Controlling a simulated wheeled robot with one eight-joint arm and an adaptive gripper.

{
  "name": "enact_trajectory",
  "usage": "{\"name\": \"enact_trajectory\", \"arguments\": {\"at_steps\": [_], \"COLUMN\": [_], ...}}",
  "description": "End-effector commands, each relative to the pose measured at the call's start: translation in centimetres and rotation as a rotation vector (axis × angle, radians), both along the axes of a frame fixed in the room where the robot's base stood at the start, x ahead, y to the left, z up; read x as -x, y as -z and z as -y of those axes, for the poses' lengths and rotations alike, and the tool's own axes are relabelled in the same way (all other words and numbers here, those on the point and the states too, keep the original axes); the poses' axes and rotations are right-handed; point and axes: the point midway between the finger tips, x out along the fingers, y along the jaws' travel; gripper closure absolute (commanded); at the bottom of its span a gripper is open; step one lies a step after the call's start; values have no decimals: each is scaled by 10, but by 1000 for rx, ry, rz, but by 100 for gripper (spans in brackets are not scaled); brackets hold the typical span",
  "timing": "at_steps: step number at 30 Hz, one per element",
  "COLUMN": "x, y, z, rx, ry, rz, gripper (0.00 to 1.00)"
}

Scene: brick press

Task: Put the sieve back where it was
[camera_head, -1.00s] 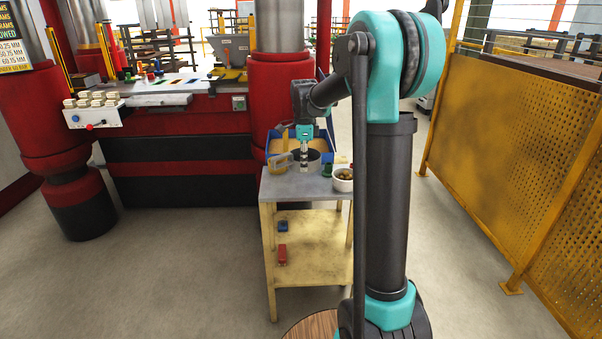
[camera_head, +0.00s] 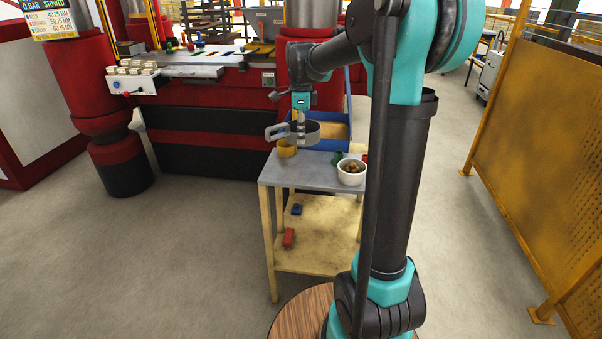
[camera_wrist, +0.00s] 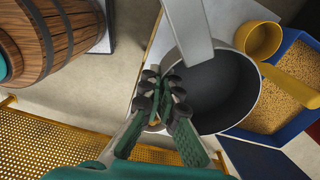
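The sieve (camera_head: 308,135) is a round grey pan with a handle pointing left in the head view. It appears raised above the grey-topped table (camera_head: 300,176), near its back edge. In the wrist view I look into the dark inside of the sieve (camera_wrist: 222,90), with its grey handle crossing the top. My gripper (camera_head: 302,122) comes down from above and is shut on the sieve. In the wrist view the fingers (camera_wrist: 165,88) lie close together at the rim; the exact contact is partly hidden.
A yellow scoop (camera_head: 286,150) sits beside and below the sieve. A blue bin (camera_head: 347,105) of grain stands behind. A white bowl (camera_head: 351,179) with brown contents is at the table's right. The red press (camera_head: 215,125) stands back left; a yellow fence (camera_head: 560,160) is at right.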

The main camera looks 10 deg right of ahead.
Motion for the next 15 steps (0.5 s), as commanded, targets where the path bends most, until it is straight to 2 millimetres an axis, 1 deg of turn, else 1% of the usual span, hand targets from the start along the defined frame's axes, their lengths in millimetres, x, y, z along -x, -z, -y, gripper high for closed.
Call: {"name": "enact_trajectory", "arguments": {"at_steps": [1,3,9,12,15], "x": [0,0,0,0,0], "y": [13,31,77,93,103], "z": [0,0,0,0,0], "rx": [0,0,0,0,0], "ry": [0,0,0,0,0], "rz": [0,0,0,0,0], "gripper": [100,100,100,100,100]}}
